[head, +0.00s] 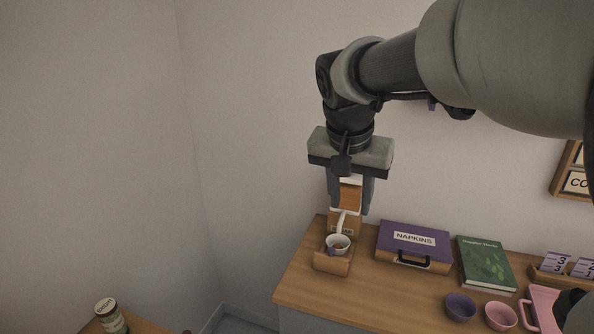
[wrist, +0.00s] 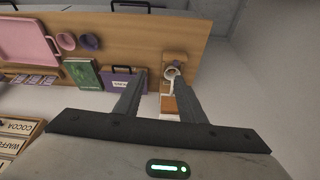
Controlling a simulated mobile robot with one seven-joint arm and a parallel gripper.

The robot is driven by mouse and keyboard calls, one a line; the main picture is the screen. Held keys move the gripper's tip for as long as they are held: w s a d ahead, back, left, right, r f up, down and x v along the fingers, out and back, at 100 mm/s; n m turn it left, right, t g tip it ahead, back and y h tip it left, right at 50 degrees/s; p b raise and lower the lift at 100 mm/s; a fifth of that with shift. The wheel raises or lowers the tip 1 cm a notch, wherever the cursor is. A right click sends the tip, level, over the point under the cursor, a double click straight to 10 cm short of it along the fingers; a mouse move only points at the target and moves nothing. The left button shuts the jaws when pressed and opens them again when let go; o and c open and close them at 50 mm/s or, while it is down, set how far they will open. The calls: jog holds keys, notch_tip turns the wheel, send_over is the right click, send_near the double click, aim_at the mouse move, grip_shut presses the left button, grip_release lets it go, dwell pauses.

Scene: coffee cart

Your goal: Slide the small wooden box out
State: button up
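A small wooden box (head: 333,265) stands at the left end of the wooden counter. A white cup (head: 338,242) with a pale handle-like stick rising from it sits at the top of the box. I cannot tell whether the cup is in it or on it. The box (wrist: 180,57) and cup (wrist: 171,71) also show in the wrist view. An orange-brown container (head: 345,228) with a white label, partly hidden, stands behind the cup. My gripper (head: 351,208) points down above this container, its fingers apart. The container's brown part (wrist: 170,104) shows between the fingers; contact is unclear.
A purple napkins case (head: 414,240) with a black handle lies to the right of the box, then a green book (head: 485,262). The wall is close behind; the counter's left edge is near.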

jog(key=w+a+f+m+h+b, duration=0.1)
jog(key=w+a+f+m+b, duration=0.35)
jog(key=w+f, duration=0.65)
send_near(331, 249)
jog(key=shift+n+h, duration=0.3)
jog(key=shift+n, duration=0.15)
jog(key=x, duration=0.7)
jog(key=shift+w+a+f, duration=0.15)
jog(key=shift+f, duration=0.2)
jog(key=shift+g, duration=0.3)
grip_shut()
